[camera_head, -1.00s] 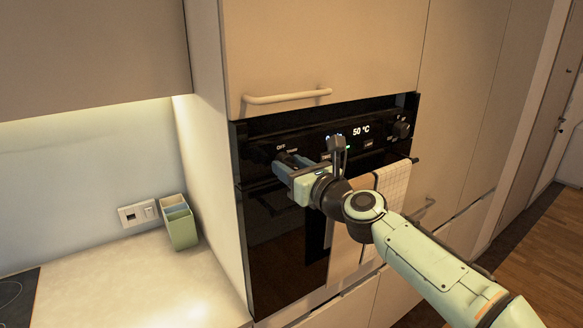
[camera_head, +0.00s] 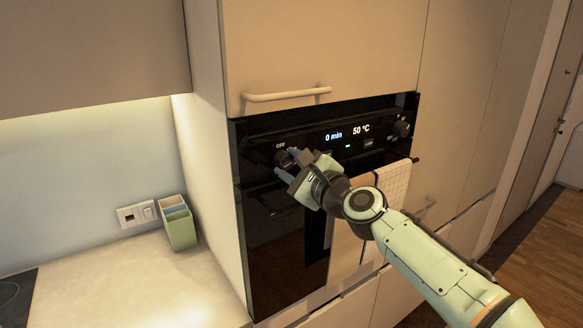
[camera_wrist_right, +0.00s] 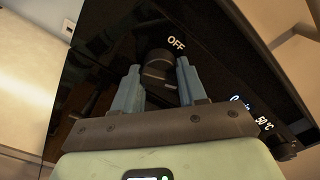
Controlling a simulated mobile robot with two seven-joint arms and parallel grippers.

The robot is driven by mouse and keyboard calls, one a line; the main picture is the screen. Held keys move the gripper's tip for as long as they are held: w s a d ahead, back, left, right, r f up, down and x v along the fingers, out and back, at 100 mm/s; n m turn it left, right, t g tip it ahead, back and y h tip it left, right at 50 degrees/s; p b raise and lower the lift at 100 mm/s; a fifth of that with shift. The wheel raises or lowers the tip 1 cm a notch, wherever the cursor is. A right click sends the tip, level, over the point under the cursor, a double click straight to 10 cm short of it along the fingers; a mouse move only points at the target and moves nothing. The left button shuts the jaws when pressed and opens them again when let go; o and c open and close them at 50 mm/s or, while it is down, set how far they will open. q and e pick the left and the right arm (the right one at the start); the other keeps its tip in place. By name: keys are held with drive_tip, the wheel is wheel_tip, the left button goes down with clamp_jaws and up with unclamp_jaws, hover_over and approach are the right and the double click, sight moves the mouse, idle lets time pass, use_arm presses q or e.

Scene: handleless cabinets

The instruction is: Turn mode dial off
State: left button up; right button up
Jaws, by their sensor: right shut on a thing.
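The mode dial (camera_head: 283,160) is a round black knob at the left of the black oven panel, under a white "OFF" label. In the right wrist view the dial (camera_wrist_right: 158,70) sits between two blue-grey fingers, with "OFF" just above it. My right gripper (camera_head: 287,164) is at the panel, shut on the dial, with one finger on each side; it also shows in the wrist view (camera_wrist_right: 159,75). The gripper hides part of the dial in the head view. My left gripper is not in view.
The oven display (camera_head: 348,132) reads "0 min" and "50 °C". A second knob (camera_head: 402,129) is at the panel's right. Towels (camera_head: 394,185) hang on the oven handle below my arm. A cabinet handle (camera_head: 288,96) is above. A green container (camera_head: 179,224) stands on the counter (camera_head: 150,278).

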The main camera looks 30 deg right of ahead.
drive_tip(key=n, duration=0.3)
drive_tip(key=shift+n+b, duration=0.3)
drive_tip(key=shift+n, duration=0.1)
drive_tip(key=n, duration=0.3)
drive_tip(key=shift+n+b, duration=0.3)
drive_tip(key=shift+b, duration=0.05)
drive_tip(key=n, duration=0.3)
drive_tip(key=shift+n+b, duration=0.3)
drive_tip(key=shift+b, duration=0.1)
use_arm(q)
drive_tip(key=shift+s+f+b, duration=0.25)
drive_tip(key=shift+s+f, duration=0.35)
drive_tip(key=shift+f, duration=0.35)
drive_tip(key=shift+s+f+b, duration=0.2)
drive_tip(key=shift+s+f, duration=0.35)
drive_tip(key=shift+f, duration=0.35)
use_arm(e)
drive_tip(key=shift+r+n, duration=0.1)
drive_tip(key=shift+n, duration=1.5)
drive_tip(key=o, duration=1)
